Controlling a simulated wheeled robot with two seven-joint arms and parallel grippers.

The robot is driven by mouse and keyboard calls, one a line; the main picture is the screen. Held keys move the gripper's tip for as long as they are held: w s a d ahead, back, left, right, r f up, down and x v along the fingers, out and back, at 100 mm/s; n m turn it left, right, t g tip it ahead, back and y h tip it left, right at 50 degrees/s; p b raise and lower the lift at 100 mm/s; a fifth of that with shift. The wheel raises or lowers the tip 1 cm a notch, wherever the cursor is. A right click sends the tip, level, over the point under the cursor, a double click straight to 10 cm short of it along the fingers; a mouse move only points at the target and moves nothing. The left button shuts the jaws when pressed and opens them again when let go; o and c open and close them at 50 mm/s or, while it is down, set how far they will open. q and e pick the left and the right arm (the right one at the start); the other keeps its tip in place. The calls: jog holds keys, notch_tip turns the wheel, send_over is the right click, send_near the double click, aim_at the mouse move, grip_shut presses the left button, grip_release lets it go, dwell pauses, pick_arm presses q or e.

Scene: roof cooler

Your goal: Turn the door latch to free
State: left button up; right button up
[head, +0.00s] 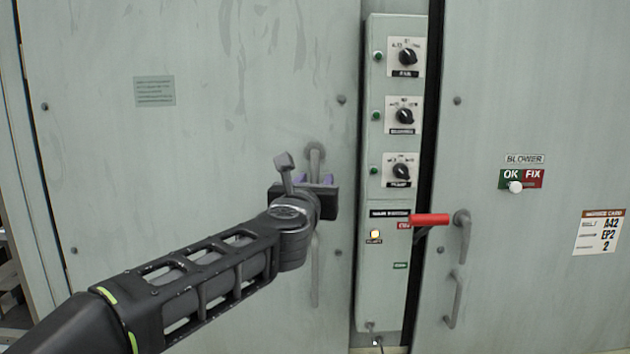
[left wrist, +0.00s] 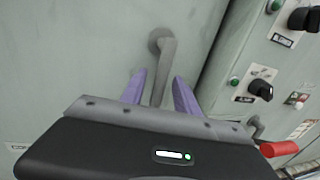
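A grey lever latch (head: 316,156) is on the left door, its round pivot at the top and its arm hanging down. The left wrist view shows the lever (left wrist: 165,65) pointing almost straight down. My left gripper (head: 314,181) is at the lower part of this lever. Its two purple fingers (left wrist: 159,92) are apart, one on each side of the lever. I cannot tell whether either finger touches it. The gripper body hides the lever's lower end. My right gripper is in neither view.
A control box (head: 383,275) with several knobs stands right of the latch. A red handle (head: 430,220) sticks out at its lower right. The right door has another grey lever (head: 465,240) and a pull handle (head: 454,300). A grey bar (head: 315,275) runs below my gripper.

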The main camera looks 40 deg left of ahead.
pick_arm(q)
jog(key=shift+w+a, duration=0.1)
jog(key=shift+w, duration=0.1)
grip_shut()
dwell(0.3)
dwell(1.1)
